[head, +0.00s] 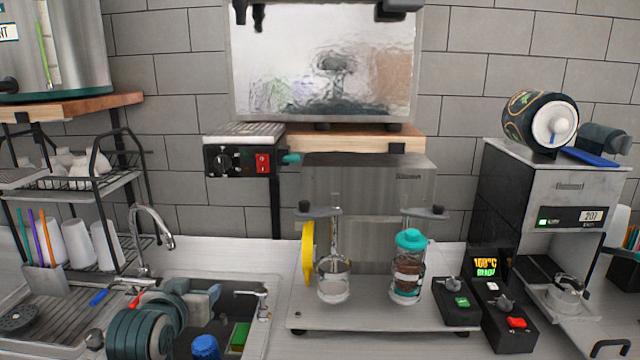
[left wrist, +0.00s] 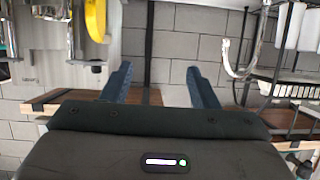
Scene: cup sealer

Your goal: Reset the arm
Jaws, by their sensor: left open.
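My left gripper (head: 207,298) is low in the head view, in front of the sink area and left of the yellow handle. In the left wrist view its two dark blue fingers (left wrist: 157,84) stand well apart with nothing between them, pointing towards the tiled wall. It holds nothing and no object touches its fingers. My right gripper is not in either view.
A faucet (head: 152,225) stands left of the gripper. Right of it, a platform (head: 375,317) bears a glass jar (head: 334,281), a teal-lidded jar (head: 408,270) and the yellow handle (head: 308,254). A green sponge (head: 240,335) lies in the sink. A dish rack (head: 75,190) stands left.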

